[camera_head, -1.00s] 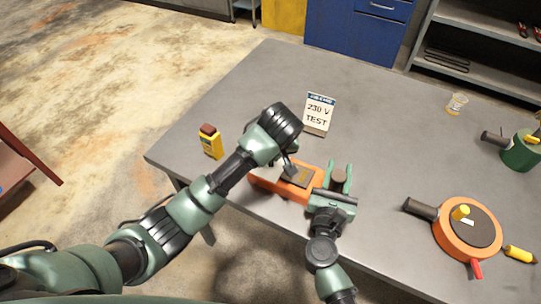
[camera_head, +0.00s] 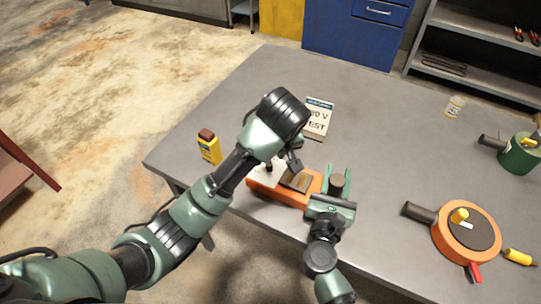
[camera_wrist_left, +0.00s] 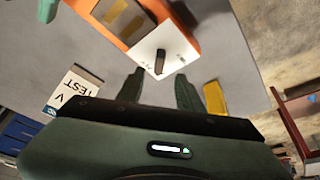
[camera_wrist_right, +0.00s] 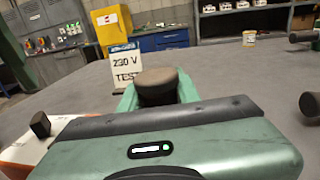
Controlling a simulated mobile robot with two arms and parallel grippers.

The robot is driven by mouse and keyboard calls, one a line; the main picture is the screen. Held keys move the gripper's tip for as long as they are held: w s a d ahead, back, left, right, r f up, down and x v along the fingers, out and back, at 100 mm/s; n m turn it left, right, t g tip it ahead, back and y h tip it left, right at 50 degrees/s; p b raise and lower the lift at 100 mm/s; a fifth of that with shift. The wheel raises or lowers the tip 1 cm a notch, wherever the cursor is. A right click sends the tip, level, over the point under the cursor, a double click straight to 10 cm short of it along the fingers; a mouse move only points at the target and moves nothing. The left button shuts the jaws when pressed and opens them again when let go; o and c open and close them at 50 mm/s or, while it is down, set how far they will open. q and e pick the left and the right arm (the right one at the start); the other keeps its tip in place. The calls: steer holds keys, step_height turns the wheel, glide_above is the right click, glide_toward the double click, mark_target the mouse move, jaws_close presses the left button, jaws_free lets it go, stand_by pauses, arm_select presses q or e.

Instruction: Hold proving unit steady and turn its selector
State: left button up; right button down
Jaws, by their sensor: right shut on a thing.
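The orange proving unit (camera_head: 283,194) lies near the table's front edge. Its white panel bears a black selector (camera_wrist_left: 160,62); a gold-brown window (camera_head: 297,180) sits beside the panel. My left gripper (camera_wrist_left: 158,88) is open over the panel end, its two fingers apart, with the selector just beyond and between the tips. I see no contact. My right gripper (camera_head: 337,182) is shut on a dark round grip (camera_wrist_right: 156,86) at the unit's right end; it shows between the green fingers. My left gripper and wrist partly cover the unit in the head view.
A "230 V TEST" card (camera_head: 318,117) stands behind the unit. A yellow tester (camera_head: 209,147) stands left of it. An orange round device (camera_head: 461,240) lies to the right, with a green one (camera_head: 518,155) and a jar (camera_head: 455,106) farther back. The table's back middle is clear.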

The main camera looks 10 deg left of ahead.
stand_by(0.4)
arm_select(q)
steer(key=o, duration=0.4)
steer(key=shift+o, duration=0.7)
steer(key=shift+w+d+r+m, duration=0.1)
steer(key=shift+m, duration=0.2)
steer(key=w+a+r+m+g+h, duration=0.25)
steer(key=r+m+g, duration=0.2)
steer(key=m, duration=1.25)
steer(key=shift+t+y, duration=0.25)
steer(key=shift+y, duration=0.1)
steer(key=f, duration=0.7)
steer(key=d+f, duration=0.1)
steer(key=f, duration=0.3)
steer(key=shift+w+f, duration=0.25)
steer(key=shift+w, duration=0.15)
jaws_close()
